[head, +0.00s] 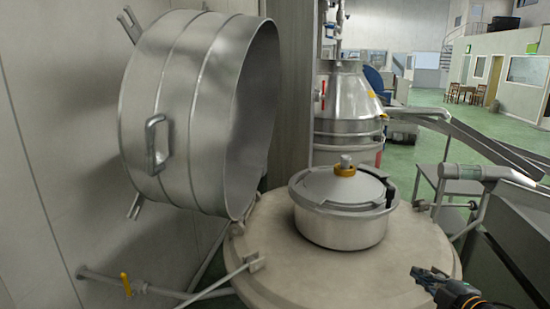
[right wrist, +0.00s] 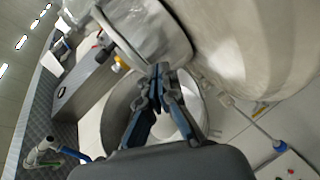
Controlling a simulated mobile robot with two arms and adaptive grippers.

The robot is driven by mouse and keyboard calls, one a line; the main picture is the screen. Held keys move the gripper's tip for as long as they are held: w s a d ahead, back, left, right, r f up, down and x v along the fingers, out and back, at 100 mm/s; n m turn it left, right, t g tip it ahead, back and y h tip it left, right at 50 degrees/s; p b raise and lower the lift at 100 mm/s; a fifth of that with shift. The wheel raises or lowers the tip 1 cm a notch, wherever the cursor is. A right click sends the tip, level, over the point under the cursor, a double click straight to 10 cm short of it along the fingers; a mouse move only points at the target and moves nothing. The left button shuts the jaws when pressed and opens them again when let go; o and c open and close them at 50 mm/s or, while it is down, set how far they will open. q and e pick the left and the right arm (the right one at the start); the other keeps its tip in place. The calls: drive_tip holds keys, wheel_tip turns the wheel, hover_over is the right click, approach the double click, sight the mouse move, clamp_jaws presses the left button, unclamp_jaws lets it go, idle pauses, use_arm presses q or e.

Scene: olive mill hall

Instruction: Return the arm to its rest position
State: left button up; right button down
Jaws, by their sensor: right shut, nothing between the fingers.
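My right gripper (head: 428,277) shows at the lower right of the head view, beside the right edge of the wide round vat top (head: 300,270). In the right wrist view my right gripper (right wrist: 159,72) points away from the camera. Its two dark fingers meet at the tips, with nothing between them. My left gripper is not in view.
A lidded steel pot (head: 340,232) sits on the vat top. A large open steel drum (head: 185,110) hangs at the left. A pipe with a yellow valve handle (head: 126,285) runs low at left. A grey trough (head: 510,255) stands at right. Green floor (head: 430,145) lies beyond.

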drive_tip(key=s+a+f+m+g+h, duration=0.15)
drive_tip(key=s+a+f+m, duration=0.25)
drive_tip(key=s+a+f, duration=0.5)
drive_tip(key=s+a+f+m+g+h, duration=0.1)
drive_tip(key=s+a+f+m+g, duration=0.15)
drive_tip(key=s, duration=0.55)
drive_tip(key=s+a+f+m+g, duration=0.1)
drive_tip(key=s+f+m+g, duration=0.3)
drive_tip(key=s, duration=0.5)
drive_tip(key=s+a+f+m+g+h, duration=0.1)
drive_tip(key=s+a+f+m+g, duration=0.2)
drive_tip(key=s, duration=0.5)
wheel_tip(320, 180, down, 34)
drive_tip(key=d+r+g+b, duration=0.1)
drive_tip(key=b, duration=0.7)
drive_tip(key=s+d+f+b, duration=0.1)
drive_tip(key=s+f+b, duration=0.2)
drive_tip(key=s+f, duration=0.6)
drive_tip(key=s+d+f+g+b, duration=0.1)
drive_tip(key=s+d+f+b, duration=0.1)
drive_tip(key=s+f, duration=0.7)
wheel_tip(320, 180, down, 6)
drive_tip(key=shift+d+f+g+b, duration=0.2)
drive_tip(key=shift+g+b, duration=0.1)
drive_tip(key=shift+b, duration=0.35)
